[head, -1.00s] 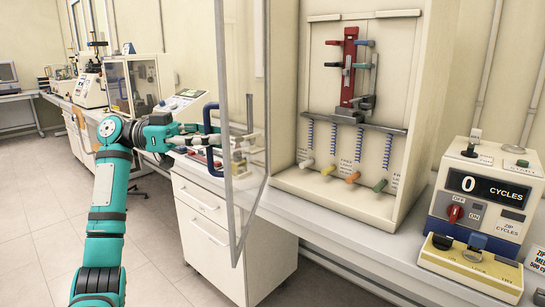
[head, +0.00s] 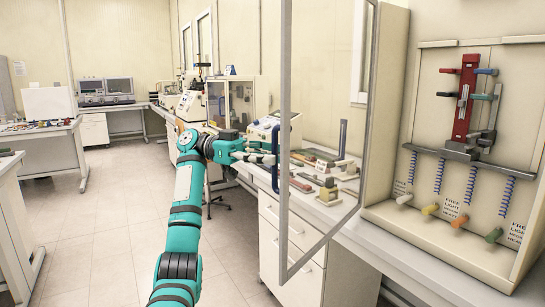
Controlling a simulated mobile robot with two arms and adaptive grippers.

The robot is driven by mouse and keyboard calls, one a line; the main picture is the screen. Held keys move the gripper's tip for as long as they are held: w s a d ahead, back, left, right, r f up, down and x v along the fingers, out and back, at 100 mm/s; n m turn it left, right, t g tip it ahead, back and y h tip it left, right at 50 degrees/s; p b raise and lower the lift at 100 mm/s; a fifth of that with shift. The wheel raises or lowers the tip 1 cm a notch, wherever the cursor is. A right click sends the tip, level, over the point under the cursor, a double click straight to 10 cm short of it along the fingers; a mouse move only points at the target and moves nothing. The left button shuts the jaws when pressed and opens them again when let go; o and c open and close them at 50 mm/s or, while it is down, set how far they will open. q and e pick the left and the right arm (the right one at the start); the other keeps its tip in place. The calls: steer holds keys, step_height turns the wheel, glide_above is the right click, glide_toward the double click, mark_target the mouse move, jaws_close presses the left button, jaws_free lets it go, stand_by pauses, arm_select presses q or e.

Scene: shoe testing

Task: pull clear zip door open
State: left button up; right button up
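The clear door (head: 325,150) of the zip tester stands swung well out from its cabinet, a transparent panel in a pale frame. Its dark blue handle (head: 275,160) is on the free edge at the left. My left gripper (head: 268,156) is at this handle, its fingers reaching it from the left. The fingers are small and partly overlap the handle, so their grip on it is unclear. The zip rig with a red upright (head: 466,95) stands uncovered inside the cabinet at right. My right gripper is out of view.
The counter (head: 400,245) runs along the right, with a drawer unit (head: 290,255) below. Small blocks and other testers show behind and through the door. A side table (head: 40,150) is at far left. The floor (head: 110,225) at left is clear.

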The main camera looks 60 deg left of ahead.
arm_select(q)
steer(key=v, duration=0.6)
steer(key=shift+s+a, duration=0.25)
steer(key=shift+s, duration=0.05)
